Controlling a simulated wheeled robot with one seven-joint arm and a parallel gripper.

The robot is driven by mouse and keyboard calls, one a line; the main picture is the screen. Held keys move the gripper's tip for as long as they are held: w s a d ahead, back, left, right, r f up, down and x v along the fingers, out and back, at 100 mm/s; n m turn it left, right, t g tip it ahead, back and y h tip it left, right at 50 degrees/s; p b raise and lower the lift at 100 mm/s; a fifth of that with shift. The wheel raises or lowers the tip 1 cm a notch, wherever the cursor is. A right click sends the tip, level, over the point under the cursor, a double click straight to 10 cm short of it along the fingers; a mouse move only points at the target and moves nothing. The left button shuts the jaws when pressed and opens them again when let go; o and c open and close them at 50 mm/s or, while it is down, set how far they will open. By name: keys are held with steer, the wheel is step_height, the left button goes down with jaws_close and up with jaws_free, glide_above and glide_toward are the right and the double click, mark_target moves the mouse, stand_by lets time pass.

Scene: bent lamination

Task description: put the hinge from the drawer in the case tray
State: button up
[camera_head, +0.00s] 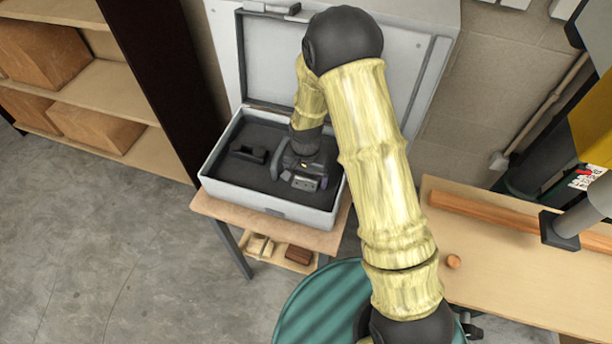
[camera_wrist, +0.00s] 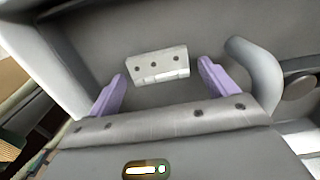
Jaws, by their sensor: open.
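The open case (camera_head: 270,214) stands on a small wooden table, with its dark tray (camera_head: 235,177) facing up. My gripper (camera_head: 308,181) is down inside the tray, towards its right side. In the wrist view, my gripper (camera_wrist: 161,73) has its two purple fingers apart. The hinge (camera_wrist: 158,66), a pale metal plate with several dark holes, lies on the grey tray floor between the fingertips, with gaps on both sides. I cannot clearly tell the hinge from the gripper body in the head view.
A curved grey handle (camera_wrist: 262,78) stands close to the right finger. A dark block (camera_head: 248,153) sits in the tray's left part. The raised lid (camera_head: 270,60) is behind my arm. Under the table, an open drawer or shelf (camera_head: 276,262) holds small pieces. A workbench (camera_head: 520,270) is at right.

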mark_target(308, 180)
step_height(308, 180, up, 12)
steer(key=p, duration=0.8)
steer(key=shift+p, duration=0.4)
steer(key=shift+r, duration=0.1)
steer(key=s+d+r+n+t, duration=0.2)
steer(key=s+d+r+n, duration=0.2)
steer(key=s+d+r, duration=0.9)
step_height(308, 180, up, 3)
steer(key=shift+s+d+r+t, duration=0.15)
steer(key=shift+s+d+t, duration=0.05)
steer(key=shift+d+t, duration=0.15)
steer(key=shift+w, duration=0.1)
